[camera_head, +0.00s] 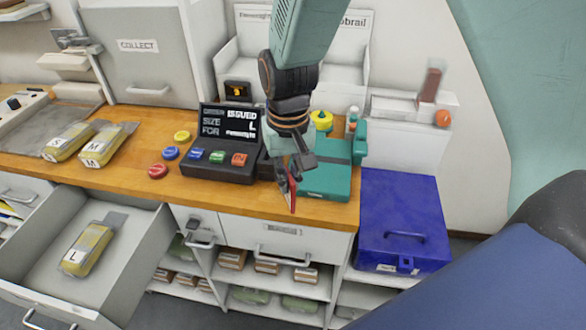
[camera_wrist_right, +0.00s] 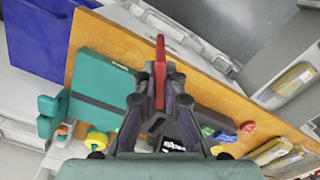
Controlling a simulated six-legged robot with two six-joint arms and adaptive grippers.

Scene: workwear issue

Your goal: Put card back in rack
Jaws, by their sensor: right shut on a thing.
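A thin red card (camera_head: 292,192) is pinched in my right gripper (camera_head: 290,172), just above the wooden counter's front edge. The gripper is shut on it, and the card sticks out past the fingertips. In the right wrist view the red card (camera_wrist_right: 160,62) stands between the two fingers. A white wall unit (camera_head: 400,107) at the right may be the rack; a brownish-red upright piece (camera_head: 431,84) shows on it, with an orange knob (camera_head: 443,118) beside it. My left gripper is not in view.
A teal case (camera_head: 325,184) lies right beside the gripper. A black console (camera_head: 217,172) with a display and coloured buttons stands left of it. A blue lidded box (camera_head: 402,205) is at the right. An open drawer (camera_head: 130,275) with a yellow L pack juts out at lower left.

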